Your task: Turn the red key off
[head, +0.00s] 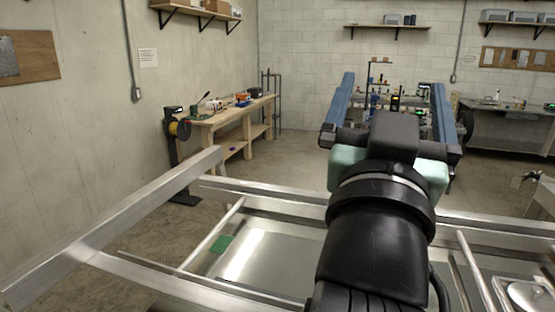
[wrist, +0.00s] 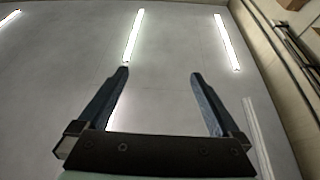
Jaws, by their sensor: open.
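My gripper (head: 393,82) points away from me in the head view, its two blue fingers spread wide apart. It also shows in the wrist view (wrist: 158,74), open, with nothing between the fingers but the pale ceiling and its lights behind. I cannot make out a red key in either view. Behind and between the fingers in the head view stands some equipment (head: 395,102) with small coloured parts, too small to tell apart. My black arm and the fingers hide part of the scene.
An aluminium trailer frame (head: 80,250) with bare rails lies across the foreground. A metal table (head: 508,112) stands back right. Open floor (head: 285,160) lies beyond the trailer.

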